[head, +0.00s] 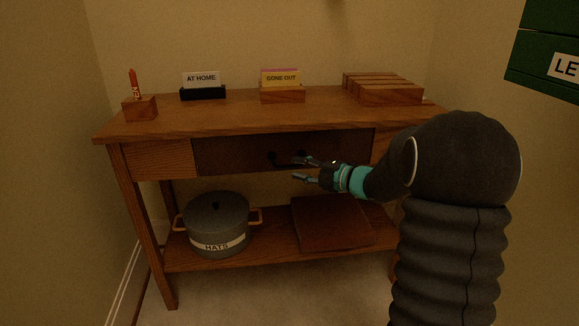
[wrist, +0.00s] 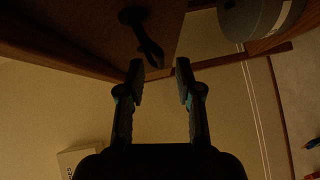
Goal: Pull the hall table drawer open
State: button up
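The wooden hall table (head: 245,121) stands against the wall. Its dark brown drawer (head: 232,153) sits in the middle under the top and looks shut. My gripper (head: 297,169) is in front of the drawer at the handle's right end. In the wrist view its two fingers (wrist: 160,82) are apart with nothing between them, and the handle lies just beyond the left fingertip. Whether a finger touches the handle is unclear.
On the tabletop are an orange crayon-like stick in a wooden block (head: 140,108), an AT HOME card (head: 201,79), a GONE OUT card (head: 280,77) and a slatted wooden rack (head: 385,88). A HATS pot (head: 217,222) and brown flat case (head: 330,222) sit on the lower shelf.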

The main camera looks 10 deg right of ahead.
aim_at(292, 166)
jog(key=shift+x, duration=2.05)
grip_shut()
